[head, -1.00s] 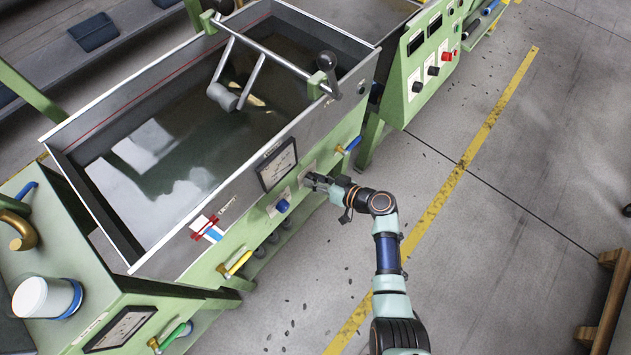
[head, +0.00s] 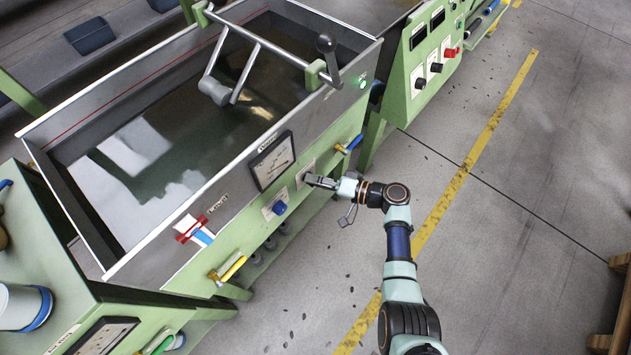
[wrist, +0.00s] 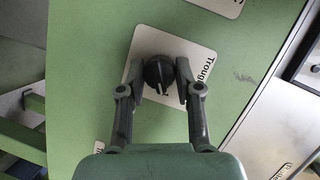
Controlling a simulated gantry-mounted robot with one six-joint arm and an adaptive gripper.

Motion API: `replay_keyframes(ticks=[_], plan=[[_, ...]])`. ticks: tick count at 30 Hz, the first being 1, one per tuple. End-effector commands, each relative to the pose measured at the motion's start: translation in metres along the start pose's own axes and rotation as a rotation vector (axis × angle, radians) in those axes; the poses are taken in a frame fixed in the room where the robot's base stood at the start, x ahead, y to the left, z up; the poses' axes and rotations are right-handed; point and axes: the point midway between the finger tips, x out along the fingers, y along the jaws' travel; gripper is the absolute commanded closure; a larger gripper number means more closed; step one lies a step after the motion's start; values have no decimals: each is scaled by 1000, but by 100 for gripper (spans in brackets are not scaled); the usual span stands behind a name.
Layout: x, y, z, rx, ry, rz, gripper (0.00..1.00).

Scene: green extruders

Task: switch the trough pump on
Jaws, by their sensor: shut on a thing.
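The black rotary knob (wrist: 158,70) sits on a white plate (wrist: 143,48) lettered "Troug…", partly covered, in the wrist view. The plate looks tilted there. My gripper (wrist: 159,80) has one finger on each side of the knob and is shut on it. A pale pointer mark shows on the knob. In the head view my gripper (head: 308,179) is at the green front panel below the trough, and it hides the knob. A round lamp (head: 362,83) at the trough's right end glows green.
The open trough (head: 120,150) of dark water stands above the panel.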

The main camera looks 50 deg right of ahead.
Motion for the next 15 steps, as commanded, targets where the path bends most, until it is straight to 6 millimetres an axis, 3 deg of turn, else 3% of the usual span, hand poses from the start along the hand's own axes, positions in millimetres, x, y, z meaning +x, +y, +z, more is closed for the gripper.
replay_keyframes(ticks=[15], plan=[[0,1,0,58,-3,-21,100]])
